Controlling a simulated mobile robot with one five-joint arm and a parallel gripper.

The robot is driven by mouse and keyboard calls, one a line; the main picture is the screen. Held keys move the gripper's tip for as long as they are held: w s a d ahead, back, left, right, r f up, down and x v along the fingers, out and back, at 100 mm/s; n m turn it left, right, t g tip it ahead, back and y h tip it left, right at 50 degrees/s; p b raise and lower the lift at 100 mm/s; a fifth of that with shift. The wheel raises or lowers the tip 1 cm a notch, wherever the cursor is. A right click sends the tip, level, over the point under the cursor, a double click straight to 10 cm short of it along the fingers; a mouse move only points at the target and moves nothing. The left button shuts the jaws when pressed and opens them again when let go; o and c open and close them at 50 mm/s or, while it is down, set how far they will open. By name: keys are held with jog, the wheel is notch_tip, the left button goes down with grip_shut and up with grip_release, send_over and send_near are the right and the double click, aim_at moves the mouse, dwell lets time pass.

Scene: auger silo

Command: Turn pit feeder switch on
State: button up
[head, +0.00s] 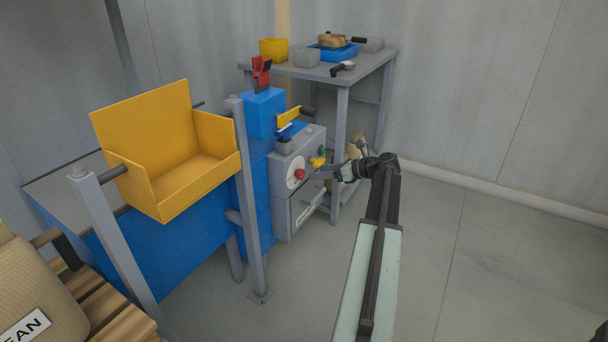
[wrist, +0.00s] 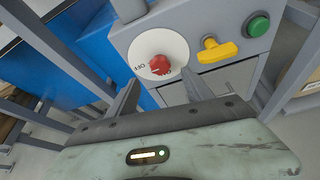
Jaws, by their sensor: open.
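A grey control box (head: 285,195) stands beside the blue machine. Its front carries a red knob (wrist: 160,65) on a white dial (wrist: 150,45), a yellow switch handle (wrist: 218,49) and a green button (wrist: 258,25). In the head view the red knob (head: 299,174) and yellow handle (head: 318,161) show small. No readable label tells which is the pit feeder switch. My gripper (wrist: 160,78) is open and empty, its fingers to either side below the red knob, with the yellow handle up and right. In the head view my gripper (head: 333,172) is just right of the box front.
A yellow hopper (head: 165,150) and grey posts (head: 248,200) stand left.

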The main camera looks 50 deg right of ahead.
aim_at(303, 174)
jog(key=b+x, duration=0.2)
jog(key=x, duration=0.5)
jog(key=shift+w+f+b, duration=0.1)
jog(key=shift+f+b, duration=0.05)
jog(key=shift+b, duration=0.15)
grip_shut()
